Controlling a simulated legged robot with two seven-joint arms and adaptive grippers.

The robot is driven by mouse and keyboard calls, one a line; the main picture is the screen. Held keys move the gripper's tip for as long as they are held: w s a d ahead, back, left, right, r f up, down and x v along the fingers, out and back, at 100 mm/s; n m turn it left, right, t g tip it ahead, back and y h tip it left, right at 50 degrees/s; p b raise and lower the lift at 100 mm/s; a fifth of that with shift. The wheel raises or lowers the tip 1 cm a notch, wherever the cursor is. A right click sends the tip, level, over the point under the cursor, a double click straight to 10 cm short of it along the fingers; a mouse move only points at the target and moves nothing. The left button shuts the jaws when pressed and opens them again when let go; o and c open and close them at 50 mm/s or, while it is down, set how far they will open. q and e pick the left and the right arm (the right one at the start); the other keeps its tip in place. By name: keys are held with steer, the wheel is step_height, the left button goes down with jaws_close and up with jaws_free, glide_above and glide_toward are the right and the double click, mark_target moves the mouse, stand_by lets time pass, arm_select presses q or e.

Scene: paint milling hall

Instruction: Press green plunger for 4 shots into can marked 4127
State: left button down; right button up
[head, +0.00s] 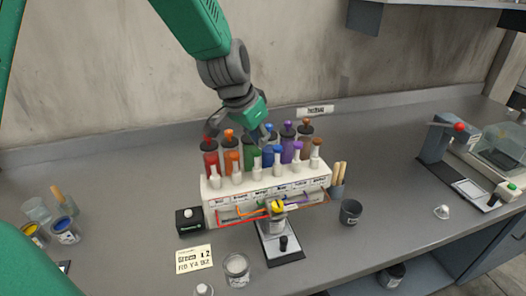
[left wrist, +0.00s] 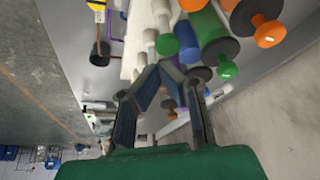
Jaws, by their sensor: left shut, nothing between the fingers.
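A white dispenser (head: 262,185) stands mid-bench with a row of coloured canisters topped by knobs, and coloured tubes at its front. The green canister (head: 252,155) is partly hidden behind my left gripper (head: 258,133), which is over the row. In the left wrist view, the left gripper (left wrist: 165,72) is shut and empty, with its fingertips close to the canisters. A green plunger knob (left wrist: 228,68) shows right of the fingers; I cannot tell whether they touch anything. A can (head: 279,226) stands under the tube ends. I cannot read 4127 on any can. My right gripper is out of view.
A dark cup (head: 350,212) stands right. Paint cans (head: 65,231) are far left. A lever device (head: 439,142) is far right.

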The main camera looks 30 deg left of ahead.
mark_target(253, 151)
arm_select(q)
steer(key=shift+a+f, duration=0.35)
steer(key=shift+a, duration=0.2)
steer(key=shift+a+f, duration=0.3)
steer(key=shift+a, duration=0.2)
steer(key=shift+d+f+b, duration=0.15)
steer(key=shift+f+b, duration=0.35)
steer(key=shift+f, duration=0.2)
steer(key=shift+d+f, duration=0.15)
steer(key=shift+d, duration=0.65)
steer(key=shift+d+f+b, duration=0.15)
steer(key=shift+b, duration=0.15)
steer(key=shift+f, duration=0.15)
steer(key=shift+a+f, duration=0.2)
steer(key=shift+a, duration=0.1)
steer(key=shift+s+a, duration=0.15)
steer(key=shift+a, duration=0.5)
steer(key=shift+d+r+p, duration=0.25)
steer(key=shift+r+p, duration=0.65)
steer(key=shift+p, duration=0.05)
steer(key=shift+r+p, duration=1.2)
steer(key=shift+r, duration=0.05)
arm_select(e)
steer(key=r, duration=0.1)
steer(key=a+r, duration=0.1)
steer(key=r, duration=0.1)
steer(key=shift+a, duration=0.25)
